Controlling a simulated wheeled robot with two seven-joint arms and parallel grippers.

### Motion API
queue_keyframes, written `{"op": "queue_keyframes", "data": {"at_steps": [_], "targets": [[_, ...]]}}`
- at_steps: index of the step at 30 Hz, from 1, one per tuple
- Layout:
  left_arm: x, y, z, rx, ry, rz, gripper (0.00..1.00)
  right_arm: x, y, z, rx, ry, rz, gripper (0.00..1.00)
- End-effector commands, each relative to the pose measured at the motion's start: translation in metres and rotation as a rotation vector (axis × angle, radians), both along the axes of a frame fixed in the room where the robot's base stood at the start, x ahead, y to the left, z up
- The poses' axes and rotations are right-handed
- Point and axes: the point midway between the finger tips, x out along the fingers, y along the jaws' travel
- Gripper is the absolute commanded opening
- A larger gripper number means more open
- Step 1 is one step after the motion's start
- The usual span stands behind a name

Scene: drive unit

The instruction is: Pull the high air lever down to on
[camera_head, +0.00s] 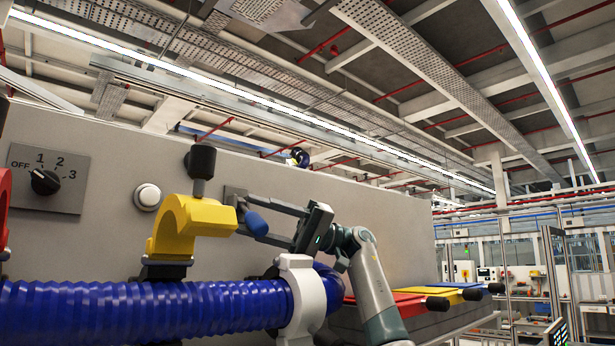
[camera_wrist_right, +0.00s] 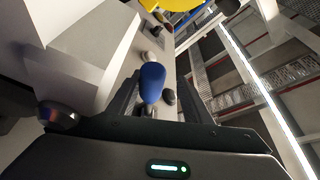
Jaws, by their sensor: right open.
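A lever with a blue rounded handle (camera_head: 256,223) sticks out from a small grey plate (camera_head: 234,194) on the grey panel; I take it as the air lever, though no label on it is readable. My right gripper (camera_head: 246,217) is open, its two fingers reaching left on either side of the blue handle. In the right wrist view the blue handle (camera_wrist_right: 152,82) stands between the open fingers (camera_wrist_right: 160,95); whether they touch it I cannot tell. The lever's base is partly hidden. My left gripper is not in view.
A yellow clamp (camera_head: 182,226) with a black knob stands just left of the gripper. A blue ribbed hose (camera_head: 140,308) runs below, held by a white clamp (camera_head: 301,300). A rotary switch (camera_head: 46,182) and white button (camera_head: 147,197) sit left.

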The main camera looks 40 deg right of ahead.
Motion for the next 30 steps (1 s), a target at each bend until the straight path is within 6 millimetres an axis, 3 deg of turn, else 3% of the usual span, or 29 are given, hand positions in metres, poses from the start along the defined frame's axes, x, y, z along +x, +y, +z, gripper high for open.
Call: {"op": "queue_keyframes", "data": {"at_steps": [5,21,30], "targets": [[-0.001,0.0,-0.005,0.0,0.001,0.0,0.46,-0.001,0.0,0.022,0.004,-0.006,0.002,0.44],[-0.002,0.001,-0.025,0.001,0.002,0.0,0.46,-0.082,-0.046,0.076,0.003,-0.006,-0.001,0.44],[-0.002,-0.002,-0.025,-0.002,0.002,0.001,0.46,-0.101,-0.057,0.089,0.001,-0.003,0.001,0.44]]}}
